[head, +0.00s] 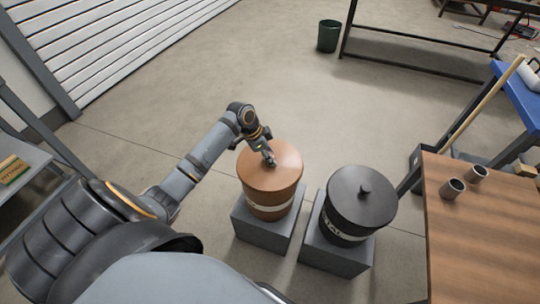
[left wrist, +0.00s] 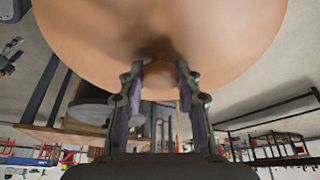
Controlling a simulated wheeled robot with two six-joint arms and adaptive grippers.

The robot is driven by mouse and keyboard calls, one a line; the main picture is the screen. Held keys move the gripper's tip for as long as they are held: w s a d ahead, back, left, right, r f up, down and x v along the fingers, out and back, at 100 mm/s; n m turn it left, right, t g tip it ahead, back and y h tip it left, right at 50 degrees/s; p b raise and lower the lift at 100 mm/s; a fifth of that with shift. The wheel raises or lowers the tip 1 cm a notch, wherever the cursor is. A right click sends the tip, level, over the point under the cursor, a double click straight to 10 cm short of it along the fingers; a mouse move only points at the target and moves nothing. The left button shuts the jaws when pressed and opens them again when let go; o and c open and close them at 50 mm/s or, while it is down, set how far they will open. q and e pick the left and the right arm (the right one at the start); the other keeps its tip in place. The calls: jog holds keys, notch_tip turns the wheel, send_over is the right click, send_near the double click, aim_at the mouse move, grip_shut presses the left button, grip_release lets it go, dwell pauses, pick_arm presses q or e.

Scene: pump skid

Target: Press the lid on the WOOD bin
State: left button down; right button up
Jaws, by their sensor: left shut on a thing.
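An orange-brown bin (head: 268,204) with a pale label band stands on a grey block; I cannot read its label. Its round orange-brown lid (head: 262,174) lies over the bin's top, roughly level; I cannot tell whether it is fully seated. My left gripper (head: 270,160) reaches the lid's middle from above and is shut on its knob. In the left wrist view the knob (left wrist: 160,74) sits between the two fingers, with the lid's surface filling the top. The knob is mostly hidden in the head view. My right gripper is not in view.
A black bin (head: 344,225) with a knobbed black lid (head: 361,197) stands on its own grey block (head: 335,255) close at the right. A wooden table (head: 485,225) with two metal cups is farther right. A dark green bucket (head: 328,36) stands at the back; the floor before it is clear.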

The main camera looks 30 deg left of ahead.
pick_arm(q)
jog(key=shift+r+p, duration=0.1)
jog(key=shift+p, duration=0.3)
jog(key=shift+f+p, duration=0.2)
jog(key=shift+p, duration=0.15)
dwell(1.1)
jog(key=shift+p, duration=0.45)
dwell(0.4)
jog(key=c, duration=0.8)
grip_release()
jog(key=shift+c, duration=0.2)
jog(key=o, duration=0.5)
